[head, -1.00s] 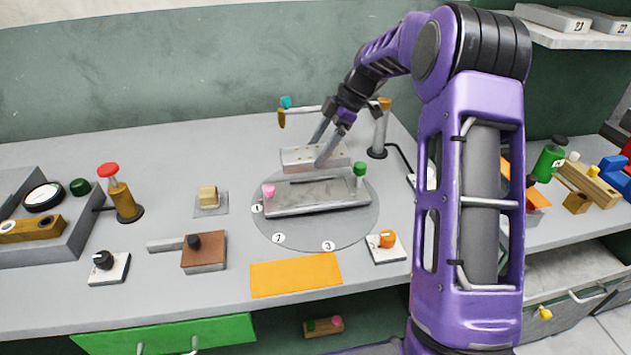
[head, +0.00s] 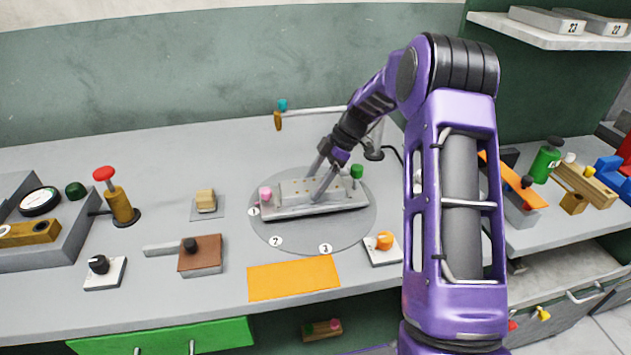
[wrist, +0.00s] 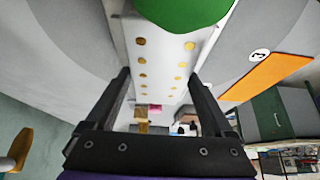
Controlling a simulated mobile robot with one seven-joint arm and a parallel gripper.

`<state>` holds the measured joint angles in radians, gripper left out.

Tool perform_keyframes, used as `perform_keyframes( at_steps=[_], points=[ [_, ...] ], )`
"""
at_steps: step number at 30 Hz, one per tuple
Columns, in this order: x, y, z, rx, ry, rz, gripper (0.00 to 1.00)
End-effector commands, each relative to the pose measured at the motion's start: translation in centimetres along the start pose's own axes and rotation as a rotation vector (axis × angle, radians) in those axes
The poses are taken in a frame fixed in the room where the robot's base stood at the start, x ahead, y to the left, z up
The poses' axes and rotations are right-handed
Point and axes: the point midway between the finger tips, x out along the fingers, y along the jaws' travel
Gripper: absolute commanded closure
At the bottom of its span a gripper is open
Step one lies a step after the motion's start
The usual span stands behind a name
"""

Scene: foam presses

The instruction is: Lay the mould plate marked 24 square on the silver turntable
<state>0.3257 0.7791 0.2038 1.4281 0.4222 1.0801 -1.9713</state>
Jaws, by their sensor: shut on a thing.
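My gripper (head: 315,188) is shut on a pale mould plate (head: 293,188) with rows of gold dots on top; the fingers grip its two long sides. In the wrist view the plate (wrist: 160,55) runs lengthwise between the fingers. I cannot read a number on it. The silver turntable (head: 305,237) is a flat grey disc marked 1, 2 and 3. On it lies a long silver base with a pink knob (head: 265,193) at its left end and a green knob (head: 357,171) at its right. The plate is over this base, between the knobs; I cannot tell whether it touches.
An orange mat (head: 293,277) and an orange-knobbed switch (head: 384,242) lie in front of the disc. A brown block (head: 200,256) and a red-topped plunger (head: 118,200) stand to the left. Plates marked 23 (head: 545,20) and 22 (head: 600,22) are on the shelf.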

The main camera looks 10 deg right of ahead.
Motion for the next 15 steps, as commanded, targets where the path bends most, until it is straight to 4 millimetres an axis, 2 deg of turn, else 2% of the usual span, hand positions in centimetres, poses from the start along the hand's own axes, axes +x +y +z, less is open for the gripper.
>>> perform_keyframes(
  at_steps=[1, 3, 11, 15],
  points=[
    [0.2, 0.0, 0.1, 0.000, 0.000, 0.000, 0.11],
    [0.1, 0.0, 0.1, 0.000, 0.000, 0.000, 0.00],
    [-0.1, 0.0, 0.0, 0.000, 0.000, 0.000, 0.00],
    [-1.2, 0.1, 0.0, -0.001, -0.001, 0.005, 0.00]
  ],
)
